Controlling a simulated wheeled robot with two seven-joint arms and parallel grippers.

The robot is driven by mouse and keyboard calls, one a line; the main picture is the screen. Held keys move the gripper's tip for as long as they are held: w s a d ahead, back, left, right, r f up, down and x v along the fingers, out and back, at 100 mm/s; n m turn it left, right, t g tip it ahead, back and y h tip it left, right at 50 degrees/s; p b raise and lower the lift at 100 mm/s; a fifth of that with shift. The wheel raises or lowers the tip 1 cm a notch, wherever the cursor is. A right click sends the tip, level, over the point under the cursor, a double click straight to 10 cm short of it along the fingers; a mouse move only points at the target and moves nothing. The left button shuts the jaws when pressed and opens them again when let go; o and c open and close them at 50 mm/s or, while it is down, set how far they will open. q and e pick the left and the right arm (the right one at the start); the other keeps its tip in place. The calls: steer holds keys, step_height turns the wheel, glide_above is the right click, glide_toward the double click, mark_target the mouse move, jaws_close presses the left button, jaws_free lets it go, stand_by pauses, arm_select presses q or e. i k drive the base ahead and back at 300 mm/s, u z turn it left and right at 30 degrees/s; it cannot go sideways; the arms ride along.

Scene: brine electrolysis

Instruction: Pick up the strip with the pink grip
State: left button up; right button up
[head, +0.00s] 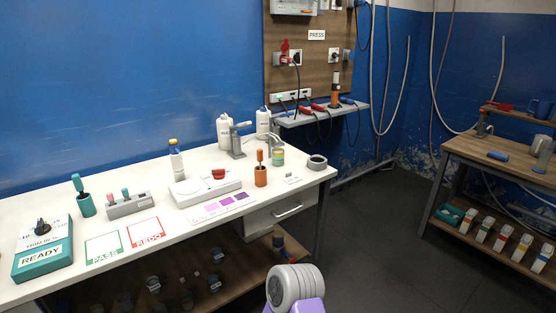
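A grey holder block (130,208) stands on the white table, left of its middle. Small upright pieces with coloured grips stand in it. One at the left has a pink grip (111,197), and one beside it has a teal grip (125,194). A third at the right end looks reddish and is too small to tell clearly. The lower parts of these pieces are hidden in the holder. Neither of my grippers shows; a grey and purple part (296,289) at the bottom edge looks like a link of my own arm.
A teal READY box (43,262) and a teal pot (86,206) stand left of the holder. Green PASS (104,247) and red REDO (147,234) cards lie in front. A white device (205,192), a brown pot (261,177) and bottles (223,132) stand right and behind.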

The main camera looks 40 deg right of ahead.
mark_target(109, 196)
steer(key=z, duration=0.65)
steer(key=k, duration=0.15)
steer(key=u, duration=1.3)
steer(key=i, duration=1.2)
steer(key=z, duration=0.2)
